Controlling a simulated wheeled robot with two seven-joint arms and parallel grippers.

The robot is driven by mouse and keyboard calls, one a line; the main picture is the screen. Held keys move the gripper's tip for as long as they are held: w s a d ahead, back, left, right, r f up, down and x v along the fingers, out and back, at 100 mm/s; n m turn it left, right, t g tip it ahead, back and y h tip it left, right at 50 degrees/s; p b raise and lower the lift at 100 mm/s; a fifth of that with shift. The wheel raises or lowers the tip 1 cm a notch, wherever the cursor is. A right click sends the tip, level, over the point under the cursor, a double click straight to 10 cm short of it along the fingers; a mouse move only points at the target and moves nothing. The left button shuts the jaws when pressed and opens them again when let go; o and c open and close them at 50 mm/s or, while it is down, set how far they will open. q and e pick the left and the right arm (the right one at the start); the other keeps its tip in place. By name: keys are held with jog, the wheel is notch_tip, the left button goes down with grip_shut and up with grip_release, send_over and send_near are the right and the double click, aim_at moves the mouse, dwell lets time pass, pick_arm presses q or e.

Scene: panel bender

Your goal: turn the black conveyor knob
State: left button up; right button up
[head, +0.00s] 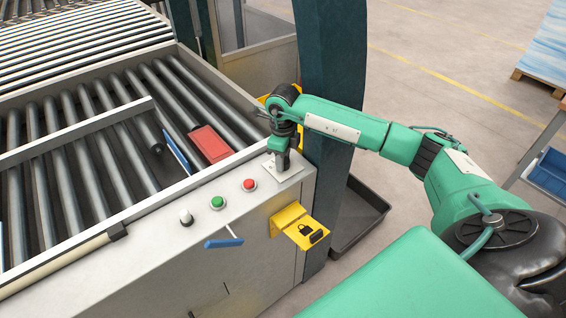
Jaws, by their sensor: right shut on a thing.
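My right gripper (283,162) reaches down from above onto a pale square plate (291,174) at the right end of the conveyor's control panel. Its fingers are shut at the plate, on the black conveyor knob. The knob itself is hidden by the fingers, so I cannot tell which way it is turned. My left gripper is not in view.
A red button (249,185), a green button (217,202) and a white-topped switch (186,217) line the panel. A yellow lock bracket (298,226) and a blue handle (223,243) stick out in front. A red block (211,144) lies by the rollers. A dark green post (334,90) stands close behind my right arm.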

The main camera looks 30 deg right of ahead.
jog(key=shift+m+b, duration=0.65)
jog(key=shift+m, duration=0.85)
jog(key=shift+r, duration=0.1)
jog(key=o, duration=1)
notch_tip(320, 180, up, 14)
jog(key=b, duration=0.3)
jog(key=shift+f, duration=0.2)
